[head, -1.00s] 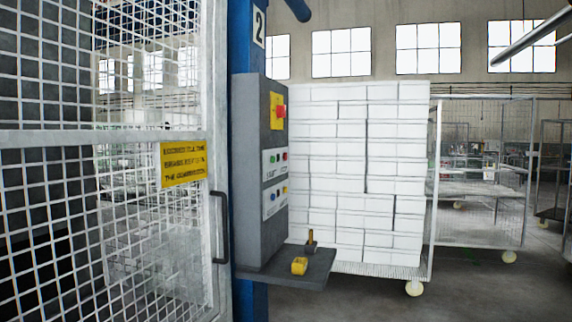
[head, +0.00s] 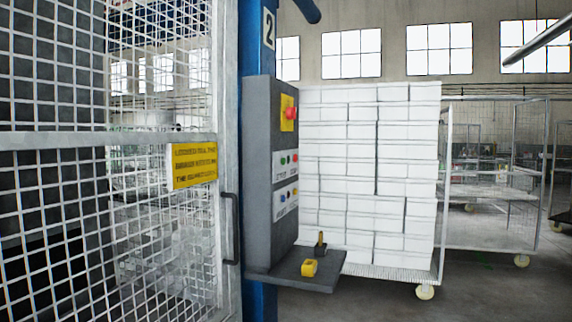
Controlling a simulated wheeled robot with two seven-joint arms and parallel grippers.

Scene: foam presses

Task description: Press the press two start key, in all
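The press two control box (head: 272,170) is a grey cabinet on a blue post (head: 257,50) that bears a "2" plate (head: 269,29). Its right-hand face shows a red mushroom button (head: 291,113) on a yellow plate. Below are a green button (head: 284,160) and a red button (head: 295,159) on a white label, then a lower label with a blue and a yellow button (head: 290,193). The label words are too small to read surely. A yellow object (head: 310,267) and a small dark key-like piece with a brass-coloured top (head: 320,243) rest on the shelf (head: 290,283). Neither gripper shows.
A mesh gate (head: 110,220) with a yellow sign (head: 193,165) and a dark handle (head: 232,228) fills the left. A cart stacked with white blocks (head: 370,180) stands right behind the box. Mesh trolleys (head: 495,180) stand farther right. Some floor (head: 470,300) is clear at the lower right.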

